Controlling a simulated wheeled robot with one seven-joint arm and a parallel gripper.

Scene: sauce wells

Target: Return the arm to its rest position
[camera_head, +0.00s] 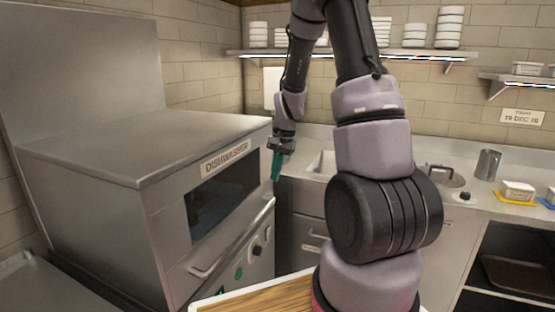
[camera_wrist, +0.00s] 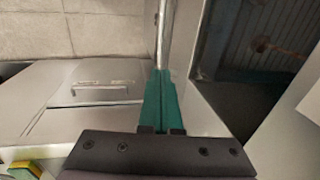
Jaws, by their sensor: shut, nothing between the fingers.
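My gripper (camera_head: 276,166) hangs point-down at the end of my raised arm, in front of the back counter and just right of the dishwasher's front in the head view. Its green fingers are together with nothing between them. In the wrist view the green fingers (camera_wrist: 161,98) lie side by side, shut and empty. My arm's large links fill the middle of the head view and hide part of the back counter.
The steel dishwasher (camera_head: 228,156) stands at left, its handle (camera_head: 235,243) sticking out. Shelves with stacked white bowls (camera_head: 450,27) hang on the back wall. A steel cup (camera_head: 488,163) and a lidded pan (camera_head: 440,176) stand on the right counter. A wooden board (camera_head: 262,298) lies in front.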

